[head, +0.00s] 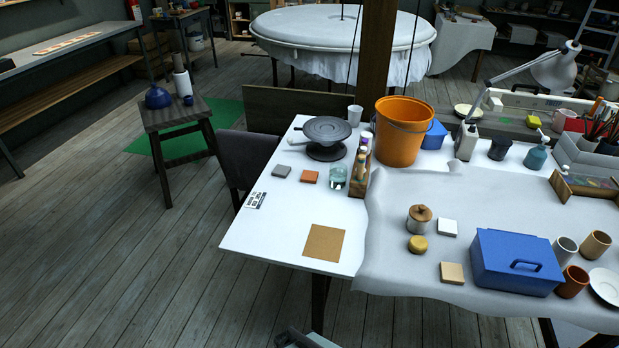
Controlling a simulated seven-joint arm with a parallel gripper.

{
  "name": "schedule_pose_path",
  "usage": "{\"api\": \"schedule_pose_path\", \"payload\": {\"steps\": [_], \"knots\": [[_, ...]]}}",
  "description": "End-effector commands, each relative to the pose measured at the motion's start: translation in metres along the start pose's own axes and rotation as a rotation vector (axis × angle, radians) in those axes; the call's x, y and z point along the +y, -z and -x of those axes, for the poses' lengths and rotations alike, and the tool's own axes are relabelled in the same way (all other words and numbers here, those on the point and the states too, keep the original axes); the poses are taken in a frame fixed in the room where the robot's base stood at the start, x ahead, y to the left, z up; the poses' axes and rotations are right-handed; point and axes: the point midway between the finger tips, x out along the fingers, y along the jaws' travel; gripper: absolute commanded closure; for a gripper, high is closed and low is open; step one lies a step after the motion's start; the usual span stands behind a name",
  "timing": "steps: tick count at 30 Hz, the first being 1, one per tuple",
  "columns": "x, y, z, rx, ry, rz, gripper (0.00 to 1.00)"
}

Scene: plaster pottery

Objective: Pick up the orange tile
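The orange tile (310,177) is a small flat square lying on the white table, near its far left part. It lies just right of a grey tile (282,171), with a small gap between them. Nothing touches or covers the orange tile. A grey piece (303,339) at the bottom edge, off the table's front, may be part of my gripper. It is cut off by the frame, and I cannot make out its fingers.
A wooden rack of small bottles (360,170) and an orange bucket (402,135) stand to the tile's right. A brown square (324,242) and a printed card (256,200) lie nearer. A blue box (513,262) stands right. The white tabletop between tile and brown square is clear.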

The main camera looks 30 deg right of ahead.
Motion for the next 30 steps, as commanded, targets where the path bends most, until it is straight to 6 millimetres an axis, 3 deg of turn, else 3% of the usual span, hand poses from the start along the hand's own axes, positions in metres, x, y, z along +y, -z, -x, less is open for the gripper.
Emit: {"api": "schedule_pose_path", "payload": {"steps": [2,25,30], "knots": [[0.0000,0.0000,0.0000,0.000,0.000,0.000,0.82],[0.0000,0.0000,0.0000,0.000,0.000,0.000,0.08],[0.0000,0.0000,0.0000,0.000,0.000,0.000,0.06]]}}
